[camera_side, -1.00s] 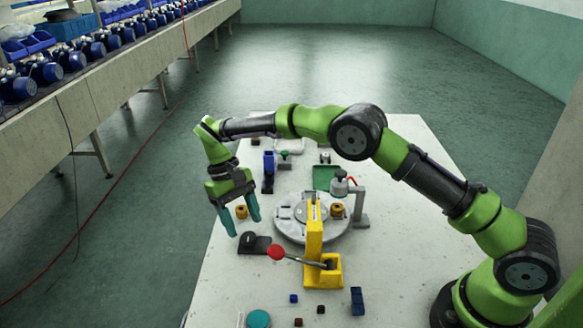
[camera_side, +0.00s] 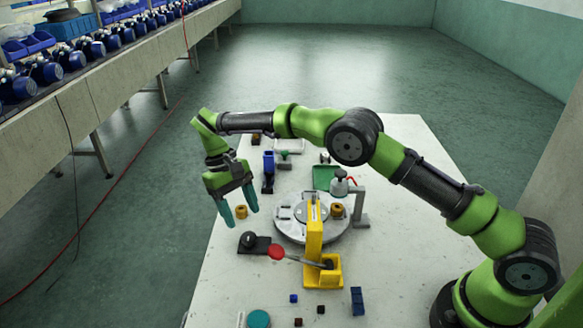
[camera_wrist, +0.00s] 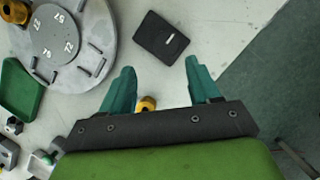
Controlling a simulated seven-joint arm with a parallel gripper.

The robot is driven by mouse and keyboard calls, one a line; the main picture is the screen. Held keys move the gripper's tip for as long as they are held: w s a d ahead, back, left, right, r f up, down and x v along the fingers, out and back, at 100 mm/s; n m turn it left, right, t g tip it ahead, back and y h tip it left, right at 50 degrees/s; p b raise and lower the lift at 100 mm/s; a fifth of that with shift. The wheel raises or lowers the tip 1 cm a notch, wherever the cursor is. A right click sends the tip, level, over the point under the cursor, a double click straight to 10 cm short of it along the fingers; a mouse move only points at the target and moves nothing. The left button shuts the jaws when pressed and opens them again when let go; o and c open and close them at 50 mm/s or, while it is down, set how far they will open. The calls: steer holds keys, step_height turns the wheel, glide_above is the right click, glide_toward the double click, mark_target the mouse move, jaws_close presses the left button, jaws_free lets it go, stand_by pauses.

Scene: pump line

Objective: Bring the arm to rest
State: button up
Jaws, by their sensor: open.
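My gripper (camera_side: 239,213) hangs above the far left part of the white table (camera_side: 400,265), with its teal fingers pointing down. The fingers are apart and nothing is between them. In the wrist view my gripper (camera_wrist: 160,82) is also open and empty. A brass-coloured part (camera_wrist: 147,104) shows on the table below, close to the left finger. The same kind of part (camera_side: 241,212) stands on the table just beyond the fingers in the side view.
A round grey turntable (camera_side: 290,228) stands mid-table, with a yellow lever press (camera_side: 315,240) in front. A black base with a round knob (camera_side: 250,242) lies below my gripper's side. A green tray (camera_side: 324,176) and a blue stand (camera_side: 268,170) are behind. Small blocks (camera_side: 357,300) lie in front.

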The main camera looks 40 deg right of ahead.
steer(key=s+d+r+m+t+y, duration=0.1)
steer(key=s+d+r+t, duration=0.25)
steer(key=s+r, duration=0.2)
steer(key=s+d+r+t+y, duration=0.1)
steer(key=s+d+r+t, duration=0.1)
steer(key=s+d+r, duration=0.4)
steer(key=s+d+r+m+t, duration=0.1)
steer(key=s+d+r+t, duration=0.1)
steer(key=s, duration=0.5)
steer(key=s+d+r+m+t, duration=0.1)
steer(key=s+r+m+t, duration=0.1)
steer(key=s+r+t, duration=0.2)
steer(key=s, duration=0.3)
steer(key=shift+s+d+r, duration=0.35)
steer(key=shift+s+r, duration=0.05)
